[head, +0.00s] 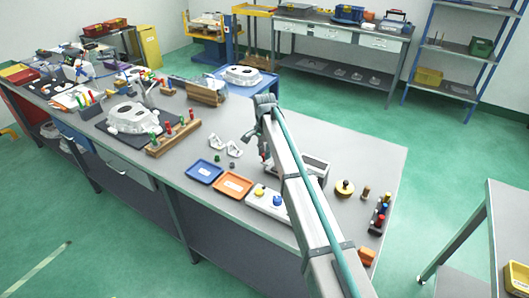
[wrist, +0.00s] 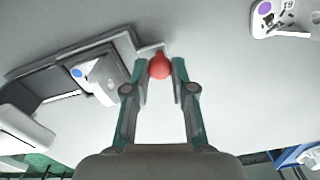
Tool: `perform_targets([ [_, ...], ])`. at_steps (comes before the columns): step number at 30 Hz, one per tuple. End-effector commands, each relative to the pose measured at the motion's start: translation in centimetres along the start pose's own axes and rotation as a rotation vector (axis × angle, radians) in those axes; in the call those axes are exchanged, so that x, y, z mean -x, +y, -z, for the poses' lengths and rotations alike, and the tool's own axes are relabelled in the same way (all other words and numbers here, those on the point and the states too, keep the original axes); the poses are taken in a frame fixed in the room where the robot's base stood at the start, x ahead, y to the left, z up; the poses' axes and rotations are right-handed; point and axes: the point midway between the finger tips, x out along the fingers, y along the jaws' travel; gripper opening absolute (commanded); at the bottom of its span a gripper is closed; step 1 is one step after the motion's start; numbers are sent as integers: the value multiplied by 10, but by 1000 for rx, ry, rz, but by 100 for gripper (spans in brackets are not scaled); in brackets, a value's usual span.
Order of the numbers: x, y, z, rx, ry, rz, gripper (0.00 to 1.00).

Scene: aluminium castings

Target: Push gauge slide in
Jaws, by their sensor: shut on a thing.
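My gripper (wrist: 160,64) points at the bench in the wrist view, with its two teal-edged fingers on either side of a red ball knob (wrist: 159,67). The fingers are shut on the knob. A small pale piece (wrist: 151,49) shows right behind the knob, beside the end of the grey gauge frame (wrist: 122,45). A light block with a blue dot (wrist: 103,82) sits in the frame. How far the slide is in cannot be told. In the head view, the gauge frame (head: 315,168) is partly hidden behind my arm, and the knob cannot be made out.
A blue tray (head: 204,172), an orange tray (head: 233,185) and a white box with yellow and blue knobs (head: 265,203) lie in front of the gauge. Small white brackets (head: 217,141) lie left of it. A brass round part (head: 344,188) stands to the right.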

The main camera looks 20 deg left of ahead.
Motion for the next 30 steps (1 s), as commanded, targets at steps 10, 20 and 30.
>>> perform_targets([
  [10, -1, 62, 14, -4, 0, -1, 0],
  [20, 0, 102, 27, 0, -1, -2, 0],
  [30, 0, 102, 27, -1, 0, -4, 50],
])
